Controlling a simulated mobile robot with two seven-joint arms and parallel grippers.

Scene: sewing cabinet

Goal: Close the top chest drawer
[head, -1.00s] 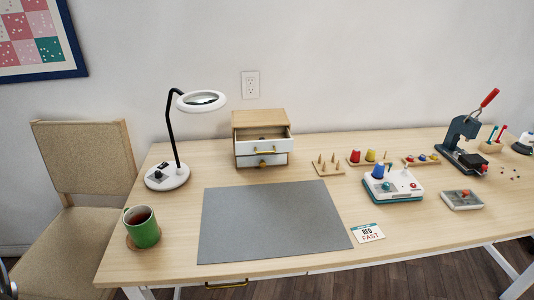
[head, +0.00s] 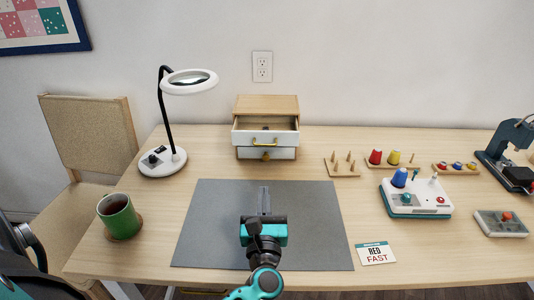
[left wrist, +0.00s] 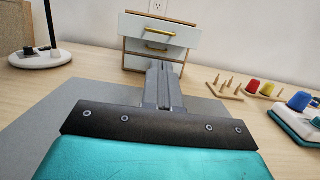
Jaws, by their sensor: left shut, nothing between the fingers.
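The bottom drawer (head: 284,153) looks closed. In the left wrist view the top drawer (left wrist: 178,36) is straight ahead, its yellow handle above the fingers. My left gripper (head: 264,190) is shut and empty over the grey mat, in front of the chest and apart from it. It also shows in the left wrist view (left wrist: 159,68). My right gripper is not in view.
A magnifier lamp (head: 163,161) stands left of the chest. A green mug (head: 120,217) is at the front left. A peg board (head: 342,168), spool tray and white device (head: 417,198) are to the right. The grey mat (head: 205,225) between gripper and chest is clear.

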